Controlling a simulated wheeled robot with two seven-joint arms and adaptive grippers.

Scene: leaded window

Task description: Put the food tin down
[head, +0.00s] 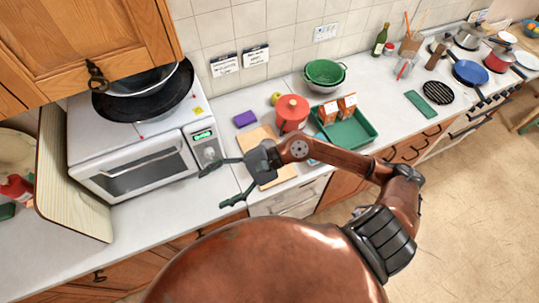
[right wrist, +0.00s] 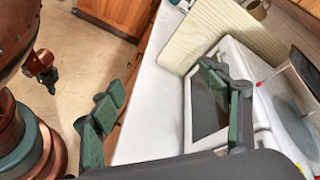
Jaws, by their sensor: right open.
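My right gripper (head: 225,184) reaches left over the front of the counter, beside the white oven's right side. Its two fingers are spread wide, with nothing between them. In the right wrist view the open fingers (right wrist: 165,98) show the bare worktop between them. I cannot pick out a food tin for certain. A red lidded canister (head: 292,114) stands upright on the counter behind my right arm, apart from the gripper. What looks like my left gripper (right wrist: 42,65) hangs low at the left of the right wrist view, too small to read.
The white oven (head: 136,172) carries a dark pan (head: 150,100). A striped board (head: 70,190) leans at its left. A wooden board (head: 262,142) lies partly behind my gripper. A green tray (head: 355,133) holds orange cartons. The worktop (head: 185,212) before the oven is clear.

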